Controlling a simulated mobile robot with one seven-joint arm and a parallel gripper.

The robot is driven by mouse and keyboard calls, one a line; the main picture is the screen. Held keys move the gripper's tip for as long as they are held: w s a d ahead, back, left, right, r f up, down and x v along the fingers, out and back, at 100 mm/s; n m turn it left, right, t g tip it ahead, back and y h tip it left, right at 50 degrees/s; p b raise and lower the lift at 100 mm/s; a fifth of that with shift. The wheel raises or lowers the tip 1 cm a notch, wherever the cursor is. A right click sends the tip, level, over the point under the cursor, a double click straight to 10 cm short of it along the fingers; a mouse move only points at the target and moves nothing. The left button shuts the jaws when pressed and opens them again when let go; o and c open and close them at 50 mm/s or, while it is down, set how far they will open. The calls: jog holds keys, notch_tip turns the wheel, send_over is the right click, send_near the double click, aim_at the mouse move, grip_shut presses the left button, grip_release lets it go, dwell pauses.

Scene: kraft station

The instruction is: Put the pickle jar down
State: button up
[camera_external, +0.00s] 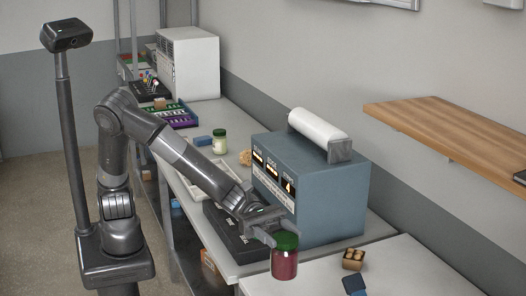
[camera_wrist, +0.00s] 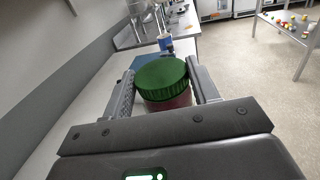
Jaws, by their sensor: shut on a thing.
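The pickle jar (camera_external: 285,262) has a green lid and dark red contents. It is upright in the external view, in front of the blue-grey machine, near the front edge of the white worktop. My gripper (camera_external: 271,236) is shut on it near the lid. In the wrist view the green lid of the jar (camera_wrist: 161,74) sits between the two fingers of my gripper (camera_wrist: 163,88). The lower part of the jar is mostly hidden there. I cannot tell whether its base touches the worktop.
A blue-grey machine (camera_external: 315,195) with a white roll on top stands behind my gripper. A small brown box (camera_external: 353,258) and a blue object (camera_external: 354,285) lie to the right. The white worktop (camera_external: 400,270) has free room at the right front.

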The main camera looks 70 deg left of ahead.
notch_tip(320, 180, down, 2)
jog(key=w+a+f, duration=0.1)
jog(key=w+f, duration=1)
jog(key=shift+w+a, duration=0.3)
jog(key=shift+a, duration=0.1)
jog(key=shift+f, duration=0.25)
jog(key=o, duration=1.3)
jog(key=a, duration=0.4)
jog(key=s+a, duration=0.1)
jog(key=a, duration=0.3)
jog(key=s+a, duration=0.1)
jog(key=a, duration=0.3)
jog(key=shift+r, duration=0.1)
